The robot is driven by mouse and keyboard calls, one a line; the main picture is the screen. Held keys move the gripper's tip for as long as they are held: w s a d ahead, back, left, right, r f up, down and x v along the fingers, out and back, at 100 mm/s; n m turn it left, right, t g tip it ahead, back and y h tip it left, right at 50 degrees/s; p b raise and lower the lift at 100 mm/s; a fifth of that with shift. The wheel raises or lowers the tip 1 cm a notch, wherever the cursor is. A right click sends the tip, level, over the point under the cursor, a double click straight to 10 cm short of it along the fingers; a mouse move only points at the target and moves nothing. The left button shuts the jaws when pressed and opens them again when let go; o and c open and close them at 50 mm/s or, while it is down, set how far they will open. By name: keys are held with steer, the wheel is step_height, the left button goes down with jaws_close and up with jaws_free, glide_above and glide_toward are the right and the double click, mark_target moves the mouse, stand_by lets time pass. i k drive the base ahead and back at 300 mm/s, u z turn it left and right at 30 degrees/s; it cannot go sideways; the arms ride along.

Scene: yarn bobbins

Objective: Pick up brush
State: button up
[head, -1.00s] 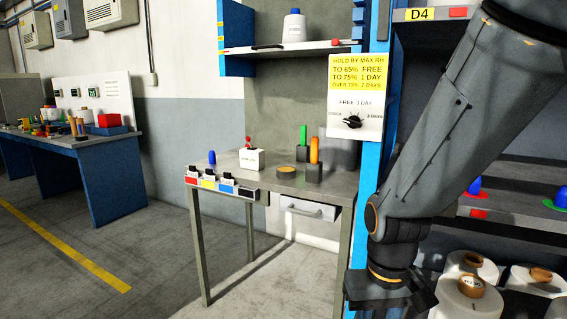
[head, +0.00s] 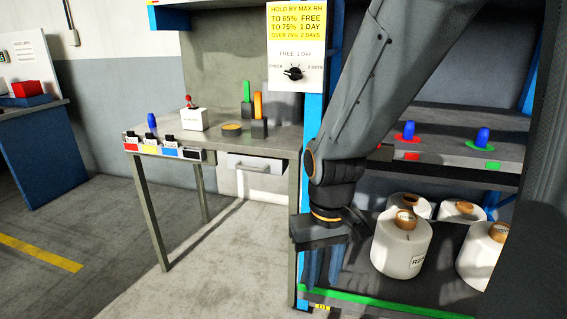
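I cannot make out a brush for certain in the current head view. Several upright handles stand on the grey workbench (head: 215,146): a blue one (head: 152,124) at the left, and a green one (head: 246,92) and an orange one (head: 257,105) in dark blocks at the right. My gripper (head: 324,280) hangs pointing down in front of the rack's blue post, right of the bench. Its two dark fingers look apart, with nothing seen between them.
White yarn bobbins (head: 401,250) stand on the rack's low shelf (head: 400,295), right of my gripper. Blue pegs (head: 408,130) sit on the shelf above. A white box with a red lever (head: 193,119) and a round brown disc (head: 231,128) rest on the bench. Floor at left is clear.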

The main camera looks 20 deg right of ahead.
mark_target(259, 109)
steer(key=u, duration=1.15)
steer(key=i, duration=2.55)
steer(key=z, duration=1.95)
